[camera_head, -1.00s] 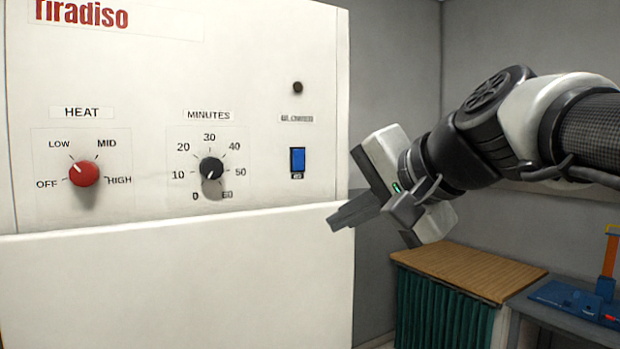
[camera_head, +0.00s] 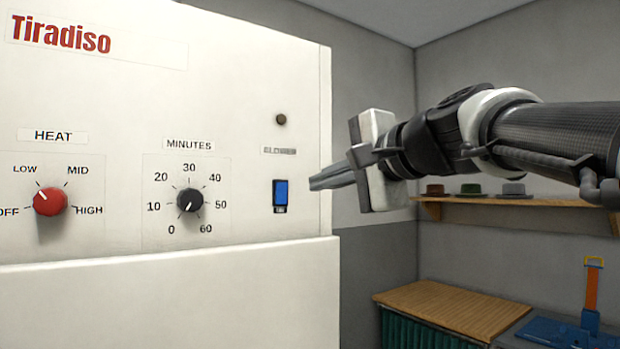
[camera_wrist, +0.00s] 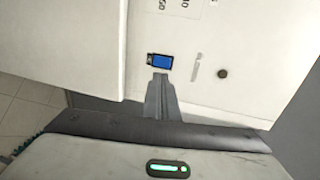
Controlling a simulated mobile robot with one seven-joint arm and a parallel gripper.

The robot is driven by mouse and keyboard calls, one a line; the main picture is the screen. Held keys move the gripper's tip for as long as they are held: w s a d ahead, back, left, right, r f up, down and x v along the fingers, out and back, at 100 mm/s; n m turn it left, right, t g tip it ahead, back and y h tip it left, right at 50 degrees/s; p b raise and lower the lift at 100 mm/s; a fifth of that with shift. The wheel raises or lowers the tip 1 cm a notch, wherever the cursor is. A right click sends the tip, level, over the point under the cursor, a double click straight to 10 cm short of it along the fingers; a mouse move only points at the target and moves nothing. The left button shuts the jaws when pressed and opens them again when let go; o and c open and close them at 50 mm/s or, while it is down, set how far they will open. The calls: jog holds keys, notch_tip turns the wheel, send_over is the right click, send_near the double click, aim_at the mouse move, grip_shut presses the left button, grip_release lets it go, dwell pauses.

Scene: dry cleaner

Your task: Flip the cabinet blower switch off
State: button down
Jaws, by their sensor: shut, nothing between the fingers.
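The blower switch is a blue rocker (camera_head: 280,193) in a dark frame on the right side of the white cabinet front (camera_head: 110,250), under a small blurred label. My gripper (camera_head: 314,184) is shut and empty, with its fingertips just right of the switch in the head view. In the wrist view the blue switch (camera_wrist: 161,61) lies just beyond the shut fingertips (camera_wrist: 160,77). I cannot tell whether the fingertips touch the panel.
A red heat knob (camera_head: 50,201) and a black minutes knob (camera_head: 190,199) are left of the switch. A small dark round button (camera_head: 281,119) is above it. A shelf (camera_head: 500,201) with several small items and a wooden-topped table (camera_head: 455,308) stand to the right.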

aim_at(282, 187)
jog(key=x, duration=0.3)
jog(key=r+p+x, duration=0.1)
jog(key=x, duration=0.6)
jog(key=shift+w+a+r, duration=0.1)
jog(key=shift+w+r, duration=0.05)
jog(key=shift+w+a+r+p, duration=0.25)
jog(key=shift+r+p, duration=0.1)
jog(key=shift+p, duration=0.3)
jog(key=shift+f, duration=0.2)
jog(key=shift+d, duration=0.1)
